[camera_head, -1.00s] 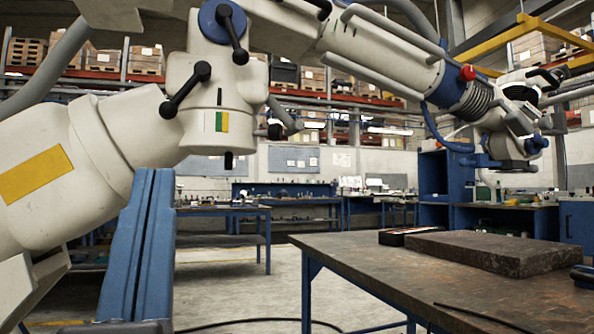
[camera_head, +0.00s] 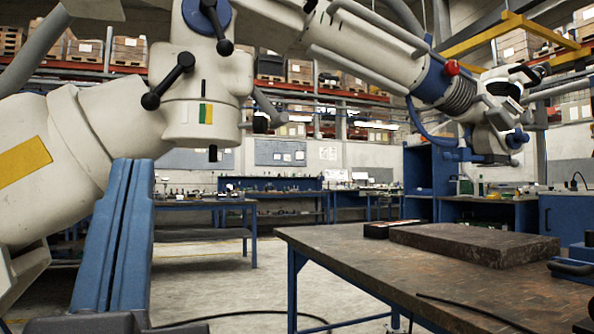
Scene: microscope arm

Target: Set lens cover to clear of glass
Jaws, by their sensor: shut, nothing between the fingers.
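The microscope arm (camera_head: 205,85) is a big off-white jointed arm with black clamp levers, crossing the upper left and running right. At its right end hangs the microscope head (camera_head: 498,115), with blue fittings and a dark flat underside. I cannot make out the lens cover or the glass at this size. My gripper (camera_head: 130,166) stands upright at lower left, its two blue fingers together and empty. In the picture its tips overlap the lower edge of the arm's white housing; I cannot tell whether they touch it. The head is far to the right of my gripper.
A brown-topped table (camera_head: 380,262) fills the lower right, with a dark stone slab (camera_head: 475,243) and a small dark box (camera_head: 390,229) on it. A black cable (camera_head: 470,312) lies at its front. Open floor (camera_head: 215,290) shows between my gripper and the table. Workbenches stand behind.

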